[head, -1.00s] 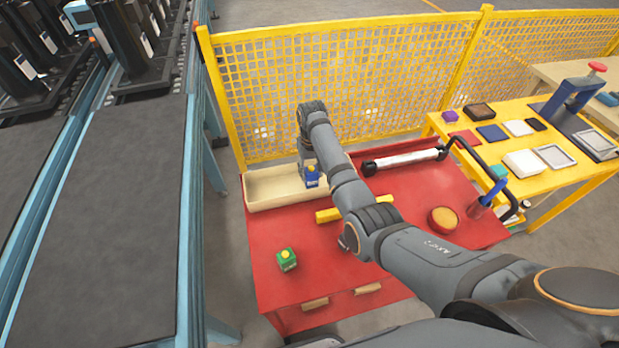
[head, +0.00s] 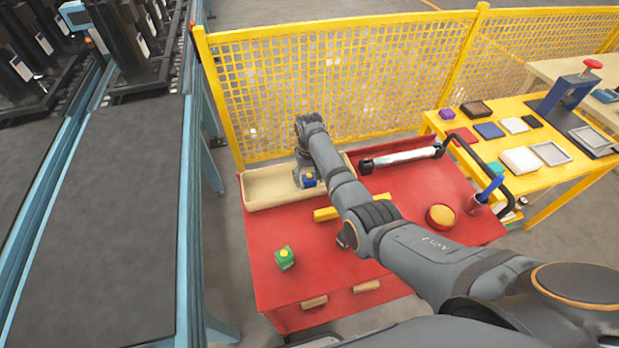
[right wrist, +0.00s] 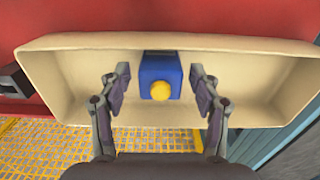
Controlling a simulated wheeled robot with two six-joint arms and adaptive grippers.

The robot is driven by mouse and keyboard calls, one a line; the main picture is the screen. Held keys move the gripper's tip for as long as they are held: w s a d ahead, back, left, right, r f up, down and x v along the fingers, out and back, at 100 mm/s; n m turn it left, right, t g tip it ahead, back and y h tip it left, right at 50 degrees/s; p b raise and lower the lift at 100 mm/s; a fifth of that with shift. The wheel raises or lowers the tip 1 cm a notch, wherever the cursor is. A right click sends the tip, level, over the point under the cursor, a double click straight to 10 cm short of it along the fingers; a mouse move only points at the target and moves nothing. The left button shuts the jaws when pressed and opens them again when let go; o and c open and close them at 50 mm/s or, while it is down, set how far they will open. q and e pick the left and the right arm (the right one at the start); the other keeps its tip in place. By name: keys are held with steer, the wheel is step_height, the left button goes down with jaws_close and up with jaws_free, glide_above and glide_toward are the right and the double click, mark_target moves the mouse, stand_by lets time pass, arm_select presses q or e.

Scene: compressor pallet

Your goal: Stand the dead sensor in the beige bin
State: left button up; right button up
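The sensor, a blue block with a yellow round knob (right wrist: 160,80), is in the beige bin (right wrist: 60,65), with its knob facing the wrist camera. In the head view the sensor (head: 309,181) shows at the bin's right part, partly hidden by my right gripper. My right gripper (right wrist: 162,88) is around the sensor, one finger on each side, with a visible gap between each finger and the blue body. It is open. The beige bin (head: 262,203) lies along the back left of the red cart top. My left gripper is not in view.
A green block with a yellow top (head: 285,257) stands on the red cart (head: 270,285) at front left. A yellow bar (head: 325,214) lies under my right arm. Yellow mesh fencing (head: 340,85) stands close behind the bin. A round yellow-topped item (head: 440,216) sits at right.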

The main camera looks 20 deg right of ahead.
steer(key=shift+r, duration=0.35)
step_height(320, 180, up, 12)
steer(key=b, duration=0.1)
steer(key=shift+f, duration=0.2)
